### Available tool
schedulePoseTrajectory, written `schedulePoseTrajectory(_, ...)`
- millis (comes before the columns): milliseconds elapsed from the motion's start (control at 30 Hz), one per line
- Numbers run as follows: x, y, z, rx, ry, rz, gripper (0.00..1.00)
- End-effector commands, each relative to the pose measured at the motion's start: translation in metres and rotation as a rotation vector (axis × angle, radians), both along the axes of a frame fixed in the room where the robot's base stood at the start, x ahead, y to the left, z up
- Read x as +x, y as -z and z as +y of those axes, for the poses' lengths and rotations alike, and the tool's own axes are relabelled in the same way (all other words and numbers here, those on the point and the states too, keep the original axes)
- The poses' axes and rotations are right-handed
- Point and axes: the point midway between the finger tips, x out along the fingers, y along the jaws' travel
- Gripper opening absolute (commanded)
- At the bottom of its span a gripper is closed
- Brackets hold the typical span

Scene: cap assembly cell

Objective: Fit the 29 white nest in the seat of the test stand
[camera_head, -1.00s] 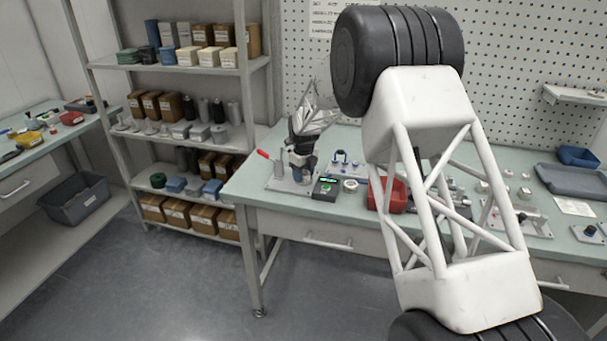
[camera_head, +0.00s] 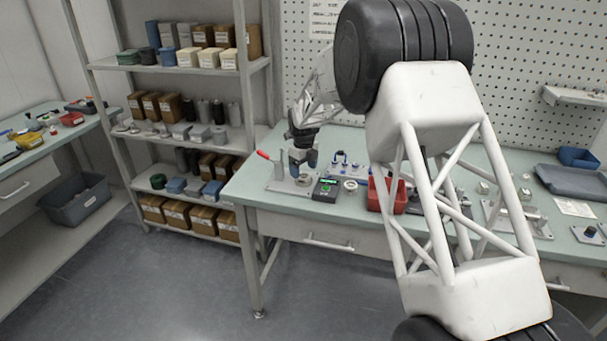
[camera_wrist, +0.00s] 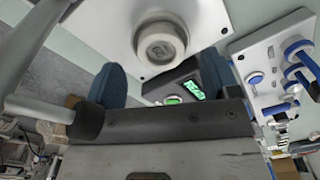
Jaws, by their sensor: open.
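The white nest (camera_wrist: 161,45) is a round, pale cup with a recess and a faint, unreadable mark inside. In the wrist view it stands upright at the centre of the test stand's light base plate (camera_wrist: 122,22), where the seat is. I cannot tell whether it is fully down. My gripper (camera_wrist: 162,64) is open, with its two blue fingertips apart and short of the nest. In the head view my gripper (camera_head: 304,162) hangs over the test stand (camera_head: 277,185), which has a red-handled lever (camera_head: 262,155). The nest is hard to make out there.
A black box with a green display (camera_head: 327,189) stands right of the stand, beside a pale ring (camera_head: 350,185). A fixture with blue knobs (camera_head: 341,160) is behind, and a red bin (camera_head: 376,195) is to the right. My arm hides part of the bench.

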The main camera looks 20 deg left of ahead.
Motion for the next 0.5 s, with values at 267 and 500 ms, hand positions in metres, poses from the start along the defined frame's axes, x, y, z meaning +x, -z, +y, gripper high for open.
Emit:
schedulePoseTrajectory(267,0.000,-0.034,0.000,0.000,0.000,-0.001,0.81)
schedulePoseTrajectory(500,0.000,-0.047,0.000,0.000,0.000,0.000,0.81)
